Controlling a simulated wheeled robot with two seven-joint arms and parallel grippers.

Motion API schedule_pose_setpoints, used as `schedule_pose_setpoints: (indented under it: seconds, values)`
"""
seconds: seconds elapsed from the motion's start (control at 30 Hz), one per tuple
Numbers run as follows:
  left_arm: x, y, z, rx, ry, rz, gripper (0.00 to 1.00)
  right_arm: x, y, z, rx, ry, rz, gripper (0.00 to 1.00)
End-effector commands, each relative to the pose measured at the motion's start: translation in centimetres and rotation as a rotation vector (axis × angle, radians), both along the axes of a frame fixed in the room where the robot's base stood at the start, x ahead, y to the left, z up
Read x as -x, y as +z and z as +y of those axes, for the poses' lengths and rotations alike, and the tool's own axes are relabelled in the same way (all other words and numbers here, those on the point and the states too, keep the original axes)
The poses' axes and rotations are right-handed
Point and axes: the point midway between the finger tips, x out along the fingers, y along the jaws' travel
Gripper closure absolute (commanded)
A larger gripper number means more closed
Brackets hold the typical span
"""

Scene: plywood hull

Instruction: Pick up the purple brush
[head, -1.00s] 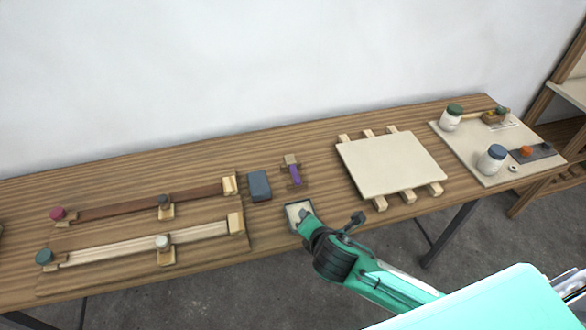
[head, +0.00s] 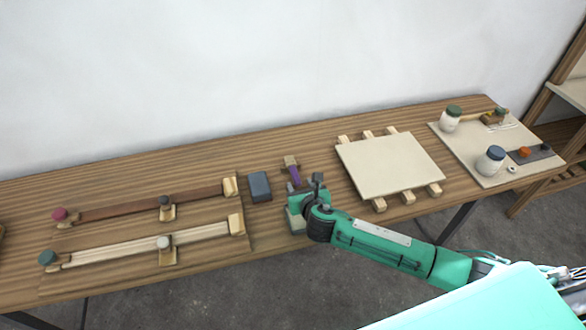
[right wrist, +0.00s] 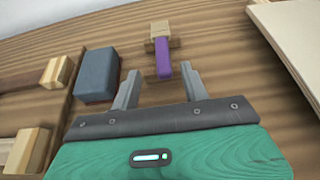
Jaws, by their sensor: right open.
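The purple brush (head: 294,176) lies on the wooden bench, with a light wooden block-shaped end (head: 291,160) toward the wall. In the right wrist view the purple brush (right wrist: 163,58) is ahead of my right gripper, its near end roughly between the fingertips. My right gripper (head: 303,185) is at the near end of the brush, partly covering it in the head view. In the right wrist view the right gripper (right wrist: 161,82) has its two fingers apart with nothing held. My left gripper is not in view.
A grey-blue block (head: 260,186) lies just left of the brush. A pale panel on slats (head: 390,163) is to the right. Two clamped wood strips (head: 140,204) lie on the left.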

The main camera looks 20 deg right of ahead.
Motion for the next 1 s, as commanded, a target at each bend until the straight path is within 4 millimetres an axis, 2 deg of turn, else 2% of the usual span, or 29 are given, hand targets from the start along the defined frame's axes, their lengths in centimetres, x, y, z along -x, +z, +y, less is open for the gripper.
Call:
schedule_pose_setpoints:
  seconds: [0.23,0.6,0.93,1.0]
  values:
    - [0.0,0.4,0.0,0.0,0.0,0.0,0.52,-1.2,-0.3,-0.2,-0.001,-0.001,0.0,0.55]
    - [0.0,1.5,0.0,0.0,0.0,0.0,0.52,-5.0,-1.8,-0.6,-0.001,-0.002,0.001,0.55]
    - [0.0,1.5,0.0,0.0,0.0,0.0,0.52,-5.5,-2.1,-0.6,-0.002,0.0,0.001,0.55]
    - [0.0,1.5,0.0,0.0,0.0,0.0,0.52,-5.5,-2.1,-0.6,-0.002,0.0,0.001,0.66]
